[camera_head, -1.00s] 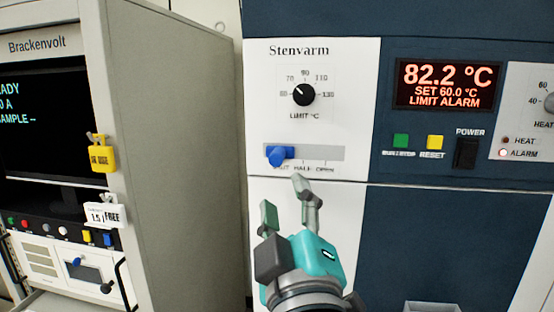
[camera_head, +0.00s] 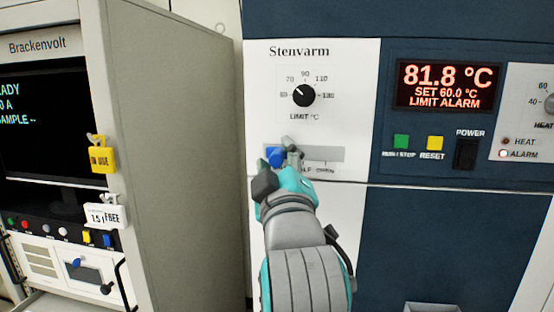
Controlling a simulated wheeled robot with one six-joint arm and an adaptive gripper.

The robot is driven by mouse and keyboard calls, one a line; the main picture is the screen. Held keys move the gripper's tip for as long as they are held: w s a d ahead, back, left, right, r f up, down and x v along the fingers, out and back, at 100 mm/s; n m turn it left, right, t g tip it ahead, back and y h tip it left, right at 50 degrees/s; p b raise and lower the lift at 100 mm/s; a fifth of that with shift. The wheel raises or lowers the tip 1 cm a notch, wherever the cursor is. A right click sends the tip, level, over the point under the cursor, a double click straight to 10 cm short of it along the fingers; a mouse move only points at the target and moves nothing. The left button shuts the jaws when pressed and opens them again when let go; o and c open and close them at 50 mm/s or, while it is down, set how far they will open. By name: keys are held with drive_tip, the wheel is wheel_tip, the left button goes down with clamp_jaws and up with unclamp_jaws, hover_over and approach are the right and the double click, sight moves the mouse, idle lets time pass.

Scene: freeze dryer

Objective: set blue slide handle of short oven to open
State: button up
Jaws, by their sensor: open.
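The blue slide handle (camera_head: 275,157) of the Stenvarm oven sits at the left end of its grey horizontal slot (camera_head: 330,153), where the label read SHUT a second ago; that label is now covered. HALF and OPEN are printed further right, with HALF partly covered. My gripper (camera_head: 283,158) is open, right at the handle. One grey finger shows at the handle's right side and reaches up over the slot. The other finger is mostly hidden by my gripper's body, and I cannot tell whether either finger touches the handle.
Above the slot is a black LIMIT dial (camera_head: 304,95). To the right are a red display (camera_head: 446,84) reading 81.8 °C and LIMIT ALARM, green (camera_head: 401,142) and yellow (camera_head: 435,142) buttons, and a POWER switch (camera_head: 466,153). The Brackenvolt cabinet (camera_head: 180,150) stands close on the left.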

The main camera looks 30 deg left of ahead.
clamp_jaws()
drive_tip(key=shift+d, duration=0.1)
drive_tip(key=w+d, duration=0.1)
drive_tip(key=d, duration=0.4)
drive_tip(key=w+d, duration=0.1)
drive_tip(key=d, duration=0.1)
drive_tip(key=shift+w+d, duration=0.3)
drive_tip(key=shift+d, duration=0.1)
unclamp_jaws()
drive_tip(key=shift+d, duration=0.1)
